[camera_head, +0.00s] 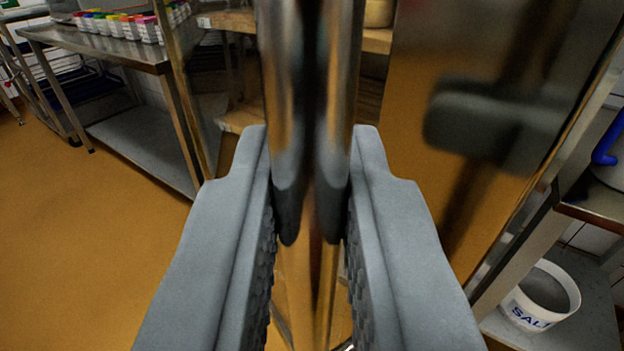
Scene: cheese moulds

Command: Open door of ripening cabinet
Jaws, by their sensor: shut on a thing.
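My gripper (312,190) points away from me, with two grey textured jaws at the lower middle. It is shut on the upright metal handle (285,90) of the ripening cabinet. The handle shows blurred, as two shiny dark-edged bars side by side; one may be a reflection. A shiny metal panel of the cabinet (425,60) stands to the right and mirrors the floor and a blurred grey shape like my gripper. Wooden shelves (238,118) show behind the handle, with part of a yellowish round cheese (379,12) at the top. I cannot tell how far the door stands open.
A white bucket marked SALT (535,308) stands on a low shelf at the lower right. The orange floor (80,240) is clear on the left.

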